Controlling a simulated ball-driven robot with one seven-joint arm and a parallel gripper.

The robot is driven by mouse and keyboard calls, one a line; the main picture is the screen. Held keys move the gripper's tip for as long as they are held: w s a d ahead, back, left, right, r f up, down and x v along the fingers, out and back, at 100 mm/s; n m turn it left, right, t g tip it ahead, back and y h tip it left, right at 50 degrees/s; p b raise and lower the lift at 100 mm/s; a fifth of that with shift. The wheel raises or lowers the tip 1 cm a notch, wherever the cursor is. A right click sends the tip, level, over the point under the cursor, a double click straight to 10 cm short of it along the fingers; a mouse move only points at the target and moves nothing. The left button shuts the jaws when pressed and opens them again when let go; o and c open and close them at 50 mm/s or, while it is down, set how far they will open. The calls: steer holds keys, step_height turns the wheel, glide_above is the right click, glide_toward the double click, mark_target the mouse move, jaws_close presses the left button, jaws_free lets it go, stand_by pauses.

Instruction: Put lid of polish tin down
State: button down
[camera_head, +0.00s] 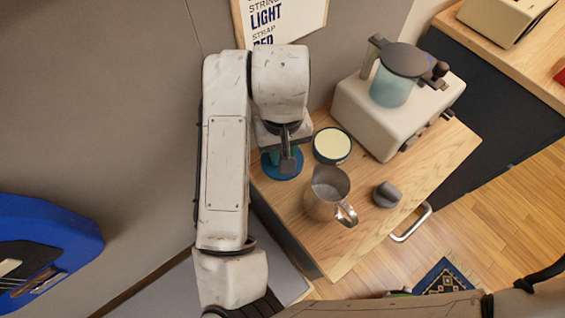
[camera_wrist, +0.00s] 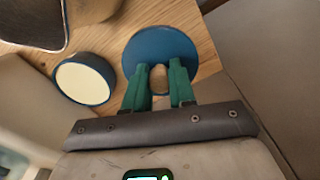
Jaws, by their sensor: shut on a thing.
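The polish tin's lid is a round blue disc (camera_head: 281,174) at the left end of the wooden worktop. In the wrist view the lid (camera_wrist: 160,40) lies flat-side up between and beyond my green fingertips. My gripper (camera_wrist: 160,73) is shut on the lid; in the head view my gripper (camera_head: 284,157) partly hides it. I cannot tell whether the lid touches the wood or is just above it. The open polish tin (camera_head: 332,145) with cream-coloured contents stands to the right of the lid; it also shows in the wrist view (camera_wrist: 84,78), apart from the lid.
A steel jug (camera_head: 325,194) stands in front of the tin, with a small dark grey object (camera_head: 387,194) to its right. A beige machine with a teal jar (camera_head: 391,105) fills the back right. A grey wall borders the worktop (camera_head: 345,252) on the left.

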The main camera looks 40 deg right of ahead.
steer(key=shift+f+b, duration=1.5)
steer(key=shift+f, duration=0.3)
steer(key=shift+f, duration=0.15)
steer(key=c, duration=0.9)
jaws_free()
steer(key=shift+c, duration=0.2)
step_height(320, 180, up, 12)
steer(key=p, duration=1.1)
steer(key=shift+r, duration=0.2)
steer(key=shift+f, duration=0.1)
